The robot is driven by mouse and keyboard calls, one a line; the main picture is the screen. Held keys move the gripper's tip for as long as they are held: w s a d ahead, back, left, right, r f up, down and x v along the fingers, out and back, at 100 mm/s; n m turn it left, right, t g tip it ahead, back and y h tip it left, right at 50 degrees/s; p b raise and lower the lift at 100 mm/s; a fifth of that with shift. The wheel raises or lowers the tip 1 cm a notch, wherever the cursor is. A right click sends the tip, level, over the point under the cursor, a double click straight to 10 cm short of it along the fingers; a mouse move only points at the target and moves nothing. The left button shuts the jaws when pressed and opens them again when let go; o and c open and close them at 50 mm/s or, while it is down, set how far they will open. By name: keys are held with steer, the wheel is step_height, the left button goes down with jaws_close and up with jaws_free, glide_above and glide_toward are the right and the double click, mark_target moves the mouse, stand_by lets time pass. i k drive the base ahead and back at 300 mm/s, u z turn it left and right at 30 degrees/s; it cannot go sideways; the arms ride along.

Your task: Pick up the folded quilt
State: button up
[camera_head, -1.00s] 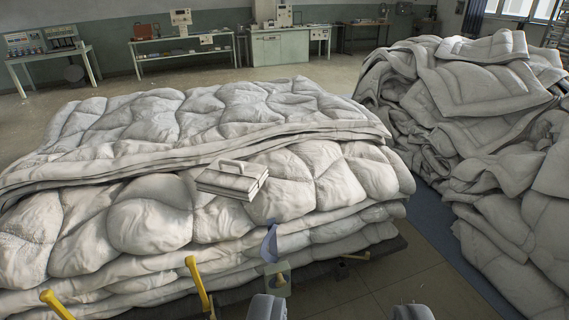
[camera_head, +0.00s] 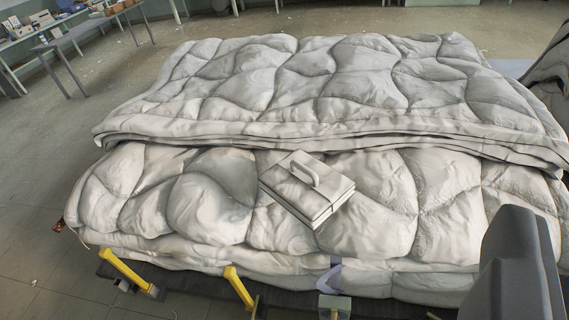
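A small flat folded quilt (camera_head: 302,194), pale grey-white with a raised handle on top, lies tilted on the front part of a large duvet heap (camera_head: 225,205). It sits just in front of the upper duvet layer's edge, and nothing grips it. A dark grey part of my gripper (camera_head: 512,265) shows large at the lower right, to the right of the folded quilt and apart from it. Only one such part is in view, so the opening between the fingers is hidden.
Yellow handles (camera_head: 128,270) and a small block (camera_head: 334,307) stand at the heap's front edge. Another heap (camera_head: 552,75) is cut off at the right. Tables (camera_head: 85,35) stand at the back left. The floor at left (camera_head: 50,130) is mostly clear.

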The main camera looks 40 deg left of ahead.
mark_target(311, 190)
steer(key=u, duration=0.5)
steer(key=i, duration=0.95)
steer(key=u, duration=0.7)
steer(key=k, duration=0.7)
steer(key=u, duration=0.3)
steer(key=i, duration=0.75)
steer(key=z, duration=0.15)
